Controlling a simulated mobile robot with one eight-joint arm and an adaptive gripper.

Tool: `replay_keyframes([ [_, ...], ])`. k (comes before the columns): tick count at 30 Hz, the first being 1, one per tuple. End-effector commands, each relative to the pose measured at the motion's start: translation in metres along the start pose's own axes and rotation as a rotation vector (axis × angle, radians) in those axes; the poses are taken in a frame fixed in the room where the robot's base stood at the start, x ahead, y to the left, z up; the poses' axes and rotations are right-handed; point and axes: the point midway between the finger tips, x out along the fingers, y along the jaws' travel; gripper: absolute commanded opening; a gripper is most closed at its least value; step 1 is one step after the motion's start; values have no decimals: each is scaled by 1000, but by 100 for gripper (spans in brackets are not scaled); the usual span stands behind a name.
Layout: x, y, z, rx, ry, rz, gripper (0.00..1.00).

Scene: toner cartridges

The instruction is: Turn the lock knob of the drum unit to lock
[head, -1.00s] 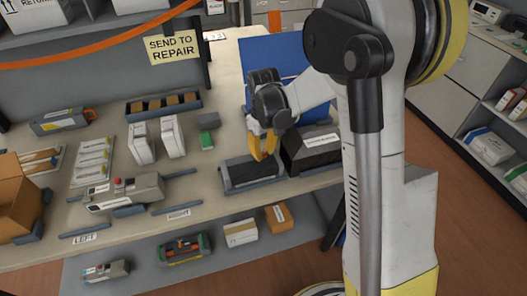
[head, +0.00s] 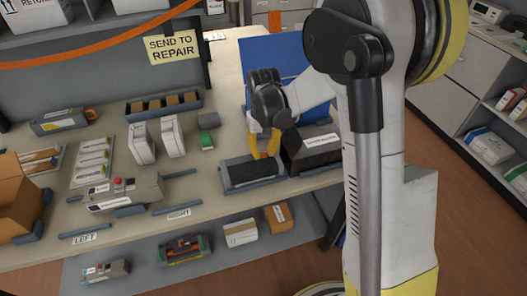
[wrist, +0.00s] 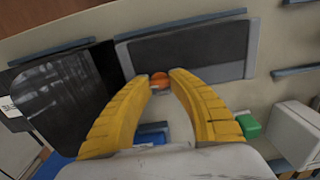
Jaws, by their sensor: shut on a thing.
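The drum unit (head: 250,172) is a long dark slab in a grey frame near the table's front edge. In the wrist view its dark top (wrist: 190,50) fills the upper middle. Its orange lock knob (wrist: 159,77) sits at the near long edge. My gripper (head: 264,155) reaches down to it with yellow fingers. In the wrist view the gripper (wrist: 160,82) is shut on the knob, one fingertip on each side. The fingers partly hide the knob, and its lock marking cannot be read.
A black box with a white label (head: 318,149) stands close to the right of the drum unit. A small green-and-grey block (head: 207,141) and white cartons (head: 173,136) stand to the left. A blue panel (head: 288,62) is behind my gripper.

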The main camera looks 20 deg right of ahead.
Motion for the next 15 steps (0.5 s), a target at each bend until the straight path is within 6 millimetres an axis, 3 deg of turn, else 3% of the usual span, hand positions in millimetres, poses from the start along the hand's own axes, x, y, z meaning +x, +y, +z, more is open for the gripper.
replay_keyframes([
  [6,0,0,0,0,0,0,0],
  [7,0,0,0,0,0,0,27],
  [9,0,0,0,0,0,0,49],
  [15,0,0,0,-1,0,0,49],
])
